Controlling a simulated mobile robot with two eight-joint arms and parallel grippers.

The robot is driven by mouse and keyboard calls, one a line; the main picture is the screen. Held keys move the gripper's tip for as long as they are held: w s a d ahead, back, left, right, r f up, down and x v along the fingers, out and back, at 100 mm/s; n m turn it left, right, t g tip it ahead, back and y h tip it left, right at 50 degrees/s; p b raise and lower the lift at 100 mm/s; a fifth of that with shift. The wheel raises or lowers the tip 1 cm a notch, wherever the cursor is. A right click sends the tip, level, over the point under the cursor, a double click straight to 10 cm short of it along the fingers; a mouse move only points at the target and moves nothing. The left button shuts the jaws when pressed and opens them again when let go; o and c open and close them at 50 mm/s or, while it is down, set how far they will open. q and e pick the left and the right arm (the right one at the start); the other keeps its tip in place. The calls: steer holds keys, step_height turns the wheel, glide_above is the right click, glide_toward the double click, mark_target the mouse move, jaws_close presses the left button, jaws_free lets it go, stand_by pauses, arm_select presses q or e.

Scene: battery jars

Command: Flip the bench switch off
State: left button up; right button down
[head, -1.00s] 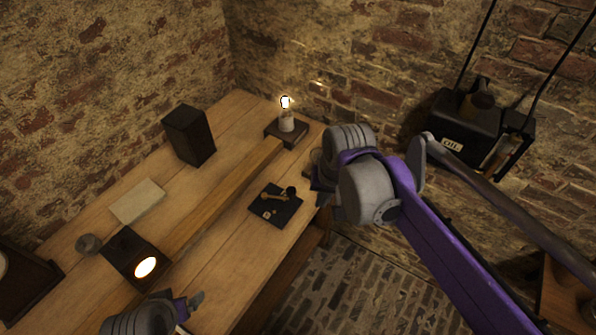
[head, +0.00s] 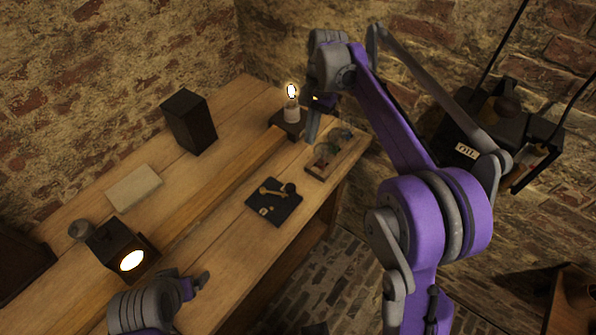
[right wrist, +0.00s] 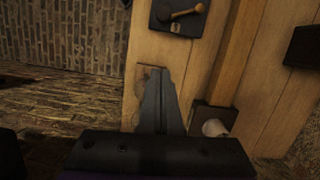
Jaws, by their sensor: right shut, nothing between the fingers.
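The bench switch (head: 284,211) looks like a black plate with a brass lever and dark knob, lying on the wooden bench (head: 215,200). In the right wrist view the switch (right wrist: 178,26) is at the top, its lever (right wrist: 187,13) angled across it. A lit bulb (head: 291,92) stands on a dark base behind it. My right gripper (head: 311,138) is shut and empty, beside the bulb and apart from the switch; its fingers also show in the right wrist view (right wrist: 161,80). My left gripper (head: 203,281) is at the bench's front left; its jaws are unclear.
A small wooden board (head: 317,172) with small parts lies at the bench's right end, near my right gripper. A black box (head: 190,125), a pale sheet (head: 134,188) and a glowing lamp box (head: 125,248) stand left. A dark apparatus (head: 478,135) hangs on the right.

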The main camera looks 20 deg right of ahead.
arm_select(q)
steer(key=shift+s+f+b, duration=0.1)
steer(key=shift+f+b, duration=0.2)
steer(key=shift+f, duration=0.05)
arm_select(e)
steer(key=x, duration=0.9)
steer(key=shift+f, duration=0.25)
arm_select(q)
steer(key=shift+r, duration=0.2)
arm_select(e)
steer(key=s+a, duration=0.2)
steer(key=shift+s+a+f, duration=0.1)
steer(key=shift+a+f, duration=0.15)
steer(key=shift+f, duration=0.05)
steer(key=shift+s+a, duration=0.3)
steer(key=shift+s, duration=0.05)
arm_select(q)
steer(key=shift+f, duration=0.1)
arm_select(e)
steer(key=shift+s+m, duration=0.3)
steer(key=shift+m, duration=0.1)
